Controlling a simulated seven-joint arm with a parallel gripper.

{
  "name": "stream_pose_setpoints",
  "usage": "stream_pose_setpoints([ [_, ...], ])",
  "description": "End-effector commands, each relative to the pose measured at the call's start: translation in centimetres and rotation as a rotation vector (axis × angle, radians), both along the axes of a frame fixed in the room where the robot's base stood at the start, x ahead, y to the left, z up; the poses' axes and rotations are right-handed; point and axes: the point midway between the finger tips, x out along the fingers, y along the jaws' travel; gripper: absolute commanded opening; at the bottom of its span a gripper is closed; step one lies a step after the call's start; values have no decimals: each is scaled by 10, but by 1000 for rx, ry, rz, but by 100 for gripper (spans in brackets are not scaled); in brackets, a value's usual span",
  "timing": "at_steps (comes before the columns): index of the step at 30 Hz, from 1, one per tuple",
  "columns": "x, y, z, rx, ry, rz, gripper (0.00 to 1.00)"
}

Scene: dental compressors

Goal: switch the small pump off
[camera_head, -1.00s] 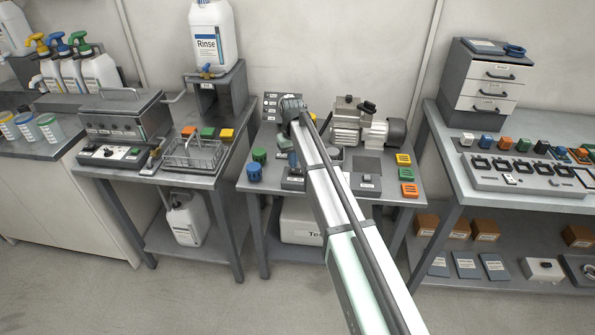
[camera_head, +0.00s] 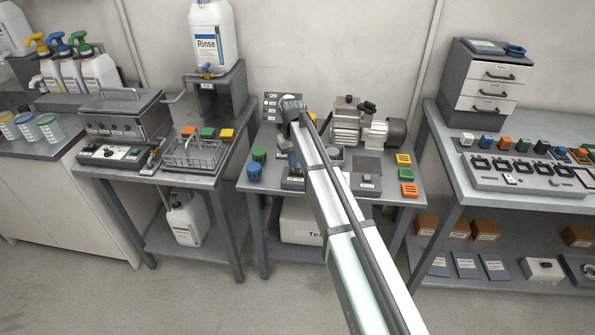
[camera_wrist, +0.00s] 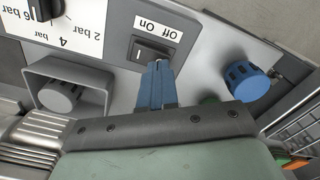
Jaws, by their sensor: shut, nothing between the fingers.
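A black rocker switch (camera_wrist: 150,52) sits in a grey panel under a white "Off On" label (camera_wrist: 158,30), which reads upside down in the wrist view. My gripper (camera_wrist: 158,66) has its blue fingers shut with nothing between them. The fingertips are at the switch's near edge; whether they touch it I cannot tell. In the head view a pump with a ribbed metal body (camera_head: 348,122) and dark motor end stands on the middle table. My arm covers the switch area there. Which position the rocker is in is hard to tell.
In the wrist view, a dial (camera_wrist: 45,8) with bar markings and a grey hooded part (camera_wrist: 68,88) lie left of the switch. A blue knob-like cap (camera_wrist: 246,82) stands to the right. Orange and green blocks (camera_head: 405,174) line the table's right edge.

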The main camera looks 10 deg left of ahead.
Motion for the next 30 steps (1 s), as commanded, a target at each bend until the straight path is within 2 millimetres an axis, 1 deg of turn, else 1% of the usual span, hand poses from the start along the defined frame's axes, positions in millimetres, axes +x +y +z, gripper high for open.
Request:
stream_pose_setpoints([
  [30, 0, 0, -12, 0, 0, 0, 0],
])
